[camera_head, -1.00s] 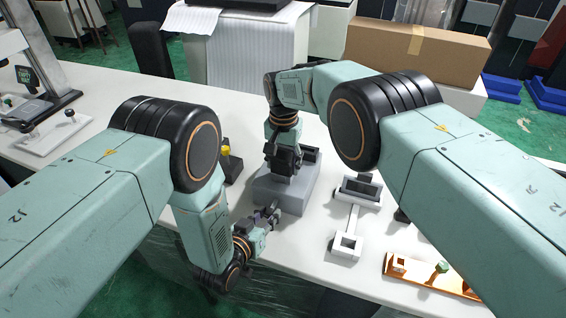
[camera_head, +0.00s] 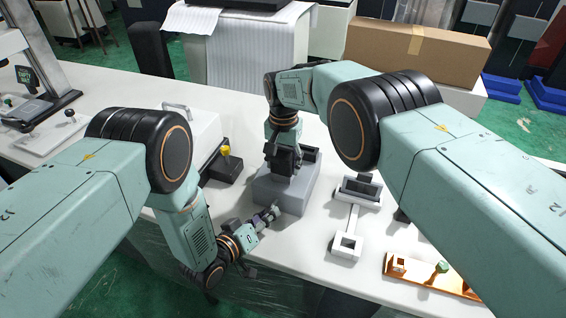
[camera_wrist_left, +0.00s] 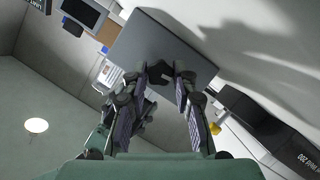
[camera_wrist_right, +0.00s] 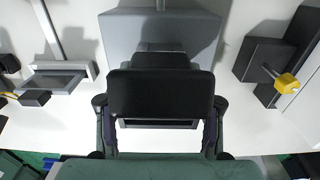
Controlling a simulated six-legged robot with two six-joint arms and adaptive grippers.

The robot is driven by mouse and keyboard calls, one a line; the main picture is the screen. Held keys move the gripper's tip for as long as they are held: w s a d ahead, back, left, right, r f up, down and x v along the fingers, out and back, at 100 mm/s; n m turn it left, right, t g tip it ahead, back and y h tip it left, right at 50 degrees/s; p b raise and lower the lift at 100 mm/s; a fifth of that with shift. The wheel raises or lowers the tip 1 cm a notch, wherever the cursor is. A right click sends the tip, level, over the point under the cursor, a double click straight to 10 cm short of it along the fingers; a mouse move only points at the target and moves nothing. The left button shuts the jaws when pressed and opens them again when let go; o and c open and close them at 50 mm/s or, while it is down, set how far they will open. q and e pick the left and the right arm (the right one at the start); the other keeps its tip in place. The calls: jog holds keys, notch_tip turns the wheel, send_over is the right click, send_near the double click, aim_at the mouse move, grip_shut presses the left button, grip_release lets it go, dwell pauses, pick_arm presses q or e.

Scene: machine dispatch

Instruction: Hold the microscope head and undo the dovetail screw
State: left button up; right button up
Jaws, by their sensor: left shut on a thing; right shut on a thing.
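The microscope's grey base (camera_head: 287,197) stands near the front edge of the table. My right gripper (camera_head: 283,160) is above it, shut on the black microscope head (camera_wrist_right: 160,93); in the right wrist view the fingers lie on either side of the head. My left gripper (camera_head: 271,213) reaches low to the base's front side. In the left wrist view its fingertips are around a small dark knob (camera_wrist_left: 158,74) on the grey face, which looks like the dovetail screw. The jaws are shut on it. The dovetail joint itself is hidden.
A dark block with a yellow knob (camera_head: 226,151) stands left of the base. A white fixture with square frames (camera_head: 347,245) lies to the right, and an orange tray (camera_head: 425,276) is at the front right. A cardboard box (camera_head: 417,53) is behind.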

pick_arm(q)
jog(key=n+h, duration=0.1)
jog(key=n, duration=0.2)
jog(key=shift+a+f+h, duration=0.1)
jog(key=shift+f+h, duration=0.05)
jog(key=shift+h, duration=0.25)
jog(key=o, duration=1.1)
jog(key=shift+s+a, duration=0.25)
jog(key=shift+s, duration=0.35)
jog(key=shift+s+a, duration=0.25)
jog(key=shift+s, duration=0.35)
jog(key=shift+s+a, duration=0.25)
jog(key=shift+s, duration=0.35)
jog(key=shift+c, duration=0.4)
